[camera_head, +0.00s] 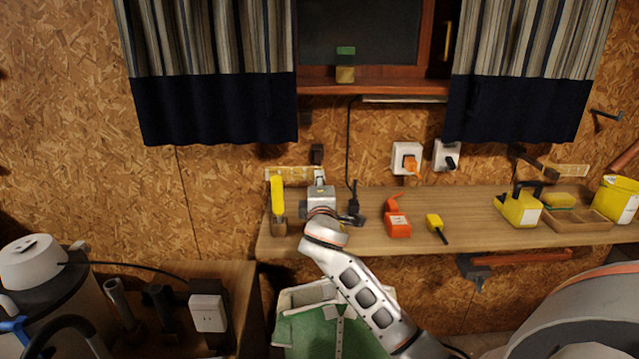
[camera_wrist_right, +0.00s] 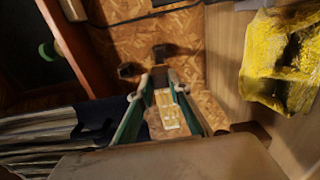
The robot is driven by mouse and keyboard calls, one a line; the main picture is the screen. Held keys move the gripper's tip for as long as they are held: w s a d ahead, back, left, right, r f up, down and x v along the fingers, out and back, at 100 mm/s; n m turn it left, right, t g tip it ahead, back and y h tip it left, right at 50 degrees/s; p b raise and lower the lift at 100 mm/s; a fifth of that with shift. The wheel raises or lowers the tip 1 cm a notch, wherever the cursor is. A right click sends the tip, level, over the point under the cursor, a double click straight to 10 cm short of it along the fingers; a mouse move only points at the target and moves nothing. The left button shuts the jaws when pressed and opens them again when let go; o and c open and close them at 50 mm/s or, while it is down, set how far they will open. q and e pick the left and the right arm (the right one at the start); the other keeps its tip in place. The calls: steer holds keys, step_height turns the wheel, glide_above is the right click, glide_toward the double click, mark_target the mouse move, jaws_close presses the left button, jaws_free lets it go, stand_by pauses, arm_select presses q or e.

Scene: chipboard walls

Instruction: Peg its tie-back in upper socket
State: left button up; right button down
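My right gripper (camera_head: 318,176) is at the wall under the left curtain (camera_head: 215,105). In the right wrist view its two green fingers (camera_wrist_right: 159,84) stand apart, with wall showing between them. A black wall block (camera_head: 316,153) is just beyond the fingertips; it also shows in the wrist view (camera_wrist_right: 160,52). Whether the fingers touch it is unclear. A second black block (camera_head: 305,118) sits higher, close under the curtain; it also shows in the wrist view (camera_wrist_right: 128,70). A pale strip (camera_head: 290,173) is low on the wall beside the gripper. I cannot make out a separate tie-back. My left gripper is out of view.
The workbench (camera_head: 375,235) holds a yellow-handled tool (camera_head: 278,195), a red-orange tool (camera_head: 397,222) and a small yellow tool (camera_head: 435,224). A black cable (camera_head: 349,130) hangs right of the gripper. The window sill (camera_head: 375,87) juts out above. A green-and-white bin (camera_head: 310,330) stands below.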

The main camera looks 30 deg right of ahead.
steer(key=shift+p+v, duration=0.6)
steer(key=shift+v, duration=0.65)
steer(key=shift+p+v, duration=0.5)
steer(key=shift+v, duration=0.85)
steer(key=p+v, duration=0.1)
steer(key=v, duration=0.2)
